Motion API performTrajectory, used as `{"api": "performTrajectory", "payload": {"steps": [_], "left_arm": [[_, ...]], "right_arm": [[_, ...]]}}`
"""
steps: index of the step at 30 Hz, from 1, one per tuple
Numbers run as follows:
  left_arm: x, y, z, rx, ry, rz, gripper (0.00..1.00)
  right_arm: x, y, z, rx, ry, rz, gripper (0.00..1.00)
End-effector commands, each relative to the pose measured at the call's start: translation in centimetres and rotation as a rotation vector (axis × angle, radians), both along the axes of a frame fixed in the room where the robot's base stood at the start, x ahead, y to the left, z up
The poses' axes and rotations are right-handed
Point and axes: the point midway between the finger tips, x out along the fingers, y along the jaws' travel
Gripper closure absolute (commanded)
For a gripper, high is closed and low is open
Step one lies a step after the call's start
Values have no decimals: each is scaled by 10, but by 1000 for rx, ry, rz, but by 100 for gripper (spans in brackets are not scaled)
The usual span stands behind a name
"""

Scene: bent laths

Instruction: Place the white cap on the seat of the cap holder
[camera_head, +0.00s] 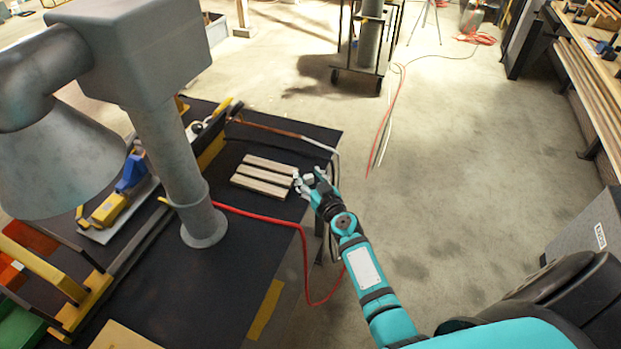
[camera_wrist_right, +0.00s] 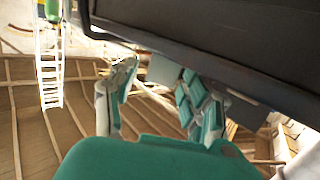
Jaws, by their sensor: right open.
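My right gripper (camera_head: 307,176) is open at the right edge of the black table (camera_head: 195,290), beside the right ends of some pale wooden laths (camera_head: 263,176). In the right wrist view, its teal-padded fingers (camera_wrist_right: 157,72) are spread apart with no object clearly held between them. The dark table edge (camera_wrist_right: 215,65) runs close past the fingertips there. I cannot make out a white cap or a cap holder in either view. My left gripper is not in view.
A grey lamp-like post (camera_head: 165,150) stands on the table, hiding part of it. A red cable (camera_head: 265,217) crosses the tabletop and hangs over its right edge. Blue and yellow tools (camera_head: 128,180) lie at left. Open floor (camera_head: 450,170) lies right of the table.

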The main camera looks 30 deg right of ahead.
Motion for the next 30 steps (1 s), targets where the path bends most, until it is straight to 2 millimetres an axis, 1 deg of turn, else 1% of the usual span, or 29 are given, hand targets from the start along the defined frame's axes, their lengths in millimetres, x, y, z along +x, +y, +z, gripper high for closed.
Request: {"api": "performTrajectory", "payload": {"steps": [5,6,9,11,21,24,27,30], "left_arm": [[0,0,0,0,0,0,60],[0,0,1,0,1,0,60],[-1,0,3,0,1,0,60],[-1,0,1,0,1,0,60],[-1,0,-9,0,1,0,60],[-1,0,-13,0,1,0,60],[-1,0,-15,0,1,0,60],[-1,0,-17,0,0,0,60]], "right_arm": [[0,0,-1,5,0,-2,52],[-4,0,-2,3,1,0,52],[-27,2,2,-2,2,0,52],[-41,4,2,-1,2,0,52],[-123,9,13,-2,2,0,52],[-142,11,17,-2,2,0,52],[-157,12,19,-1,2,1,52],[-166,12,22,0,1,0,52]]}}
